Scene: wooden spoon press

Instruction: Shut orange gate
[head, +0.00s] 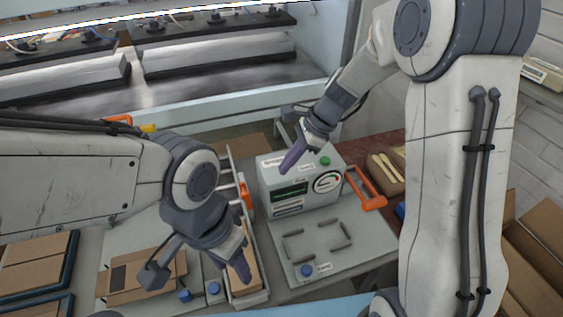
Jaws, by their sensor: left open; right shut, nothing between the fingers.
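An orange bar frame (366,189), which appears to be the gate, juts out at the right side of the grey press box (300,184). It stands at an angle away from the box, so it looks open. My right gripper (288,166) is shut and empty, its purple fingers over the top of the box, left of the frame and apart from it. My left gripper (197,276) is open and empty, pointing down over the bench at the left, near a narrow tray (262,297).
The box has a dial (327,182) and a green button (325,160). A plate with dark corner marks (318,240) and a blue knob (306,270) lies in front. Cardboard pieces (135,282) lie left; wooden pieces in a box (386,172) stand right. My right arm hides part of the right side.

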